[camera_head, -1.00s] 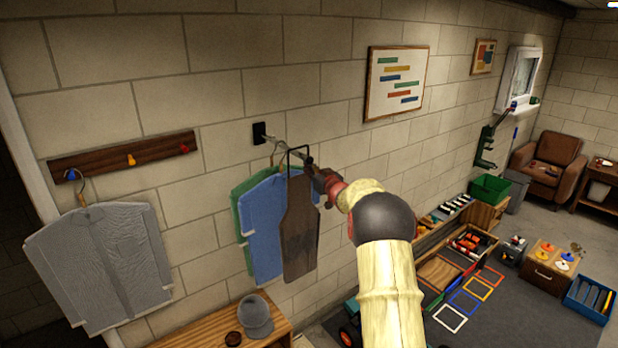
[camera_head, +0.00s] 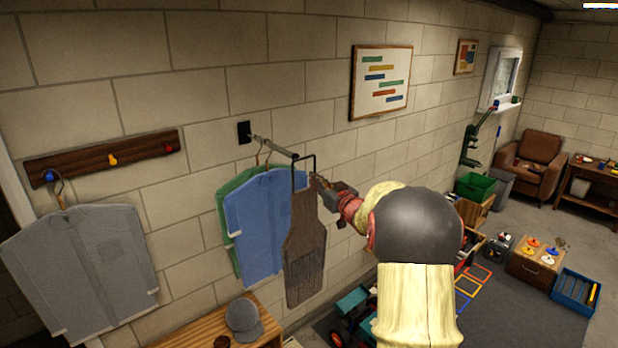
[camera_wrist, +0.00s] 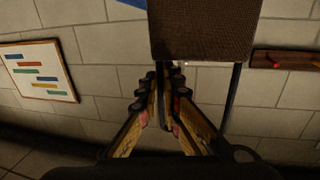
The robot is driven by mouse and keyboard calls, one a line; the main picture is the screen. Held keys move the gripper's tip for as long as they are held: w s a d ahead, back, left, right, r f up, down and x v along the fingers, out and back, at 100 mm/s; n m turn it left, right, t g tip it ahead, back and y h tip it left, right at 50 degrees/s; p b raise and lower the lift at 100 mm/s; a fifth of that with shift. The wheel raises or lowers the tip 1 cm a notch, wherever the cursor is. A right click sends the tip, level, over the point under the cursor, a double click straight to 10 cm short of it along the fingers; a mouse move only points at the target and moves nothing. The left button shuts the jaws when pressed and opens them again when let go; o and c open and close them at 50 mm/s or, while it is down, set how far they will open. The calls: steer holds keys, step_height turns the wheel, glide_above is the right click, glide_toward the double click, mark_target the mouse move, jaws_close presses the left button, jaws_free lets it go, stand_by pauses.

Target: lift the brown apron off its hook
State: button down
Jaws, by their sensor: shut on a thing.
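The brown apron (camera_head: 305,255) hangs upright by its dark neck loop (camera_head: 303,158), at the outer end of the metal rod (camera_head: 272,146) that juts from the wall. Whether the loop still rests on the rod tip is unclear. My gripper (camera_head: 324,186) is at the apron's upper right edge, beside the loop. In the wrist view, the fingers (camera_wrist: 165,92) are closed together on a dark strap of the loop, just by the brown cloth (camera_wrist: 200,32). The other strap (camera_wrist: 233,98) runs free to the right.
A blue garment (camera_head: 262,225) and a green one (camera_head: 224,205) hang on the same rod, left of the apron. A grey shirt (camera_head: 85,270) hangs from the peg rail (camera_head: 100,158). A bench (camera_head: 205,328) with a grey cap (camera_head: 244,317) stands below.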

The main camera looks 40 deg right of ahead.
steer(key=shift+s+a+r+p, duration=0.15)
steer(key=shift+s+r+p, duration=0.3)
steer(key=shift+s+r, duration=0.25)
steer(key=shift+s+a+r+p, duration=0.1)
steer(key=shift+s+r+p, duration=0.4)
steer(key=shift+r, duration=0.3)
steer(key=shift+s, duration=0.1)
steer(key=s, duration=0.9)
stand_by(0.7)
steer(key=shift+w, duration=0.1)
stand_by(0.4)
